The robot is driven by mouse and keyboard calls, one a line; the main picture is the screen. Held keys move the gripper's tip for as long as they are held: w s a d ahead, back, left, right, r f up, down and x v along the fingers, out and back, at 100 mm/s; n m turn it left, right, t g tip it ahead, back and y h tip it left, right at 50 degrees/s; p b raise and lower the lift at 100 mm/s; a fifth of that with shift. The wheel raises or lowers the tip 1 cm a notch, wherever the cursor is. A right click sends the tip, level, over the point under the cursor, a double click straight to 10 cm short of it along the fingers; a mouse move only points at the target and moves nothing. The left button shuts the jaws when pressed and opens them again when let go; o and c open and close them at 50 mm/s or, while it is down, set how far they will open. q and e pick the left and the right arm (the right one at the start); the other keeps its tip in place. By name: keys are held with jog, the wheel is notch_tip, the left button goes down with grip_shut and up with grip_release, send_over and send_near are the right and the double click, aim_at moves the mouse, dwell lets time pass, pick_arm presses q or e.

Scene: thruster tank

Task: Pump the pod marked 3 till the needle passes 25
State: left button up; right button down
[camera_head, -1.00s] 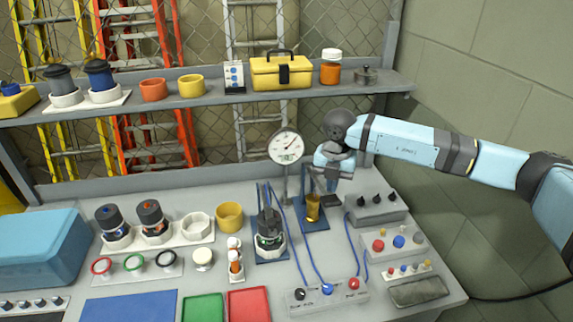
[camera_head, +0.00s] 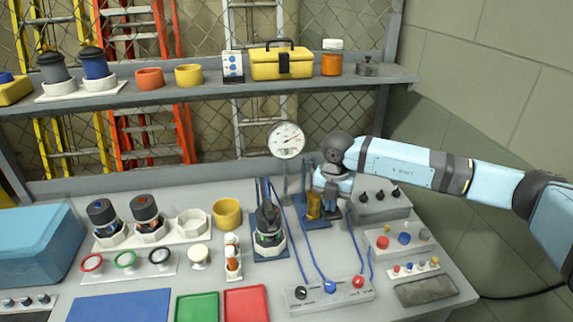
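A round white gauge (camera_head: 286,140) stands on a post behind the bench; its needle points right and slightly up, its numbers too small to read. A dark pod with a green band (camera_head: 268,238) sits in a blue stand left of my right gripper. An amber cylinder (camera_head: 313,206) stands in another blue stand (camera_head: 311,222). My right gripper (camera_head: 330,207) is low, just right of the amber cylinder; its fingers are too small and dark to judge, and I cannot tell whether it touches. Two more pods, blue (camera_head: 103,213) and orange (camera_head: 146,210), stand at left. No pod number is readable.
Blue hoses run to a white switch box (camera_head: 335,293) in front. A shelf (camera_head: 210,91) with pots and a yellow toolbox (camera_head: 282,63) spans the back. Green and red trays (camera_head: 246,303) lie in front.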

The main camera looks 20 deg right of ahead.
notch_tip(320, 180, down, 5)
jog(key=shift+r+b, duration=0.1)
jog(key=shift+b, duration=1.1)
notch_tip(320, 180, up, 12)
jog(key=p, duration=0.7)
jog(key=shift+r, duration=0.6)
